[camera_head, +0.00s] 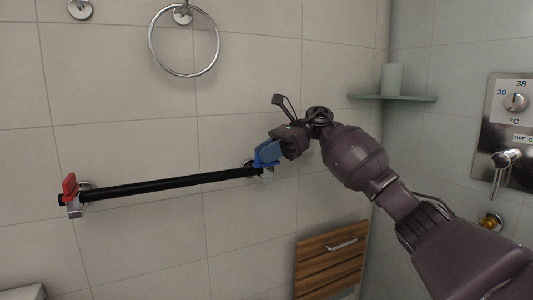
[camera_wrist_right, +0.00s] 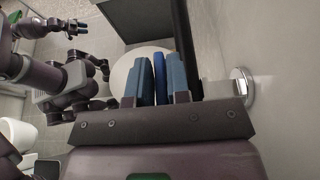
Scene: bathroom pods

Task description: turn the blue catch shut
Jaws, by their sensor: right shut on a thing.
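The blue catch (camera_head: 268,152) is at the right end of a black bar (camera_head: 165,185), by the bar's right wall bracket. In the head view my right gripper (camera_head: 275,150) is at the catch and partly covers it. In the right wrist view the catch is a darker blue strip (camera_wrist_right: 159,78) between the two blue-grey fingers, which are shut on it. How far the catch is turned is hard to tell. My left gripper (camera_wrist_right: 82,29) shows small in the right wrist view, away from the bar, with its fingertips apart.
A red catch (camera_head: 70,186) stands upright at the bar's left end. A towel ring (camera_head: 184,73) hangs above the bar. A wooden folding seat (camera_head: 328,265) is below right. A corner shelf (camera_head: 392,98) and a shower control panel (camera_head: 510,125) are to the right.

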